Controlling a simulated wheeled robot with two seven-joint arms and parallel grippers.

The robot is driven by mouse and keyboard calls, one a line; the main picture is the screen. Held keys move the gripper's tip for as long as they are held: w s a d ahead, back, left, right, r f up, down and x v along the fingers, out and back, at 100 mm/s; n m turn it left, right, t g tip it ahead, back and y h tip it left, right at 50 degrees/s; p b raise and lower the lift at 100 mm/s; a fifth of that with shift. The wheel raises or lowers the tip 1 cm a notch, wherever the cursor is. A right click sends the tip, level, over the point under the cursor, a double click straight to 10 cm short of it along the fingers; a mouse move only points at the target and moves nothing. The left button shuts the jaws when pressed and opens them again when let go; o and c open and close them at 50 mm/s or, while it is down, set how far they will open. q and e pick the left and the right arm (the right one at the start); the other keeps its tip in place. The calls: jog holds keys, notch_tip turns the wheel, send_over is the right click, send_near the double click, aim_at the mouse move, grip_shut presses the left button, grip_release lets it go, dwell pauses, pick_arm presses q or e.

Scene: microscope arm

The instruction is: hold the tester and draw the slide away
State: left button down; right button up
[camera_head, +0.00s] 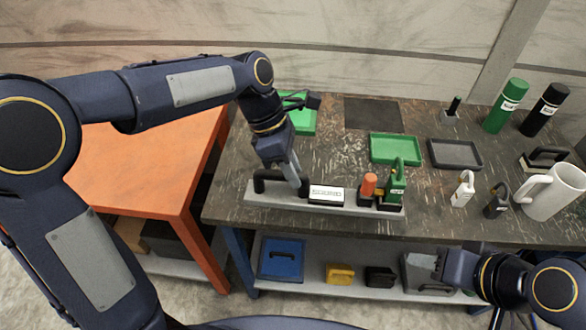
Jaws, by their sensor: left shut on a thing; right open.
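The tester has a long pale grey base (258,200) near the front edge of the dark table. On it are a black handle (262,178) at the left, a white labelled block (327,195), an orange knob (369,184) and a green padlock-like piece (395,189) at the right end. Which of these parts is the slide I cannot tell. My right gripper (442,265) is open, low in front of the table, apart from the tester.
Green trays (416,150) and a dark tray (480,154) lie behind the tester. To the right stand a white padlock (463,190), a black padlock (497,202), a white mug (553,192) and bottles (505,106). A lower shelf holds boxes. An orange table (150,170) adjoins left.

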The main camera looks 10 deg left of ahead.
pick_arm(q)
jog(key=w+a+f+p, duration=0.1)
jog(key=w+f+p, duration=0.1)
jog(key=w+f, duration=0.8)
jog(key=shift+w, duration=1.2)
dwell(1.0)
jog(key=shift+a+f, duration=0.1)
jog(key=shift+f, duration=0.25)
dwell(0.9)
jog(key=shift+f, duration=0.1)
jog(key=shift+a, duration=0.1)
dwell(0.5)
